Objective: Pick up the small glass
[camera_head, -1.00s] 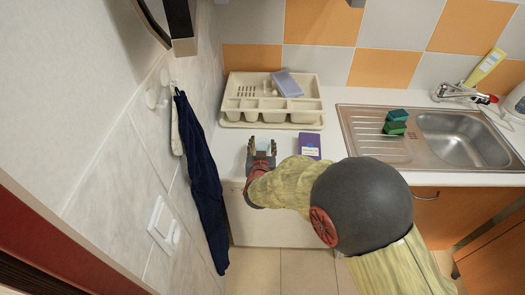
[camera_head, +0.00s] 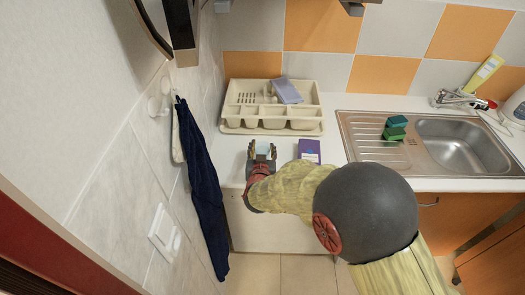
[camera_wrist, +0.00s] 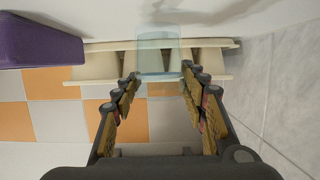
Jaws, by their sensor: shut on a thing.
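The small glass (camera_wrist: 158,50) is clear with a pale blue tint. In the wrist view, which shows the room upside down, it sits between my fingertips. In the head view the glass (camera_head: 263,150) shows faintly between the fingers, over the front left part of the white counter. My gripper (camera_head: 262,150) has its fingers on either side of it. In the wrist view my gripper (camera_wrist: 160,76) is shut on the glass near its rim end. Whether its base touches the counter is not clear.
A purple box (camera_head: 309,150) stands just right of my gripper. A beige cutlery tray (camera_head: 272,124) lies behind, with a blue-grey item (camera_head: 286,91) on it. A steel sink (camera_head: 372,150) with green sponges (camera_head: 395,130) is at right. A dark cloth (camera_head: 200,175) hangs on the left wall.

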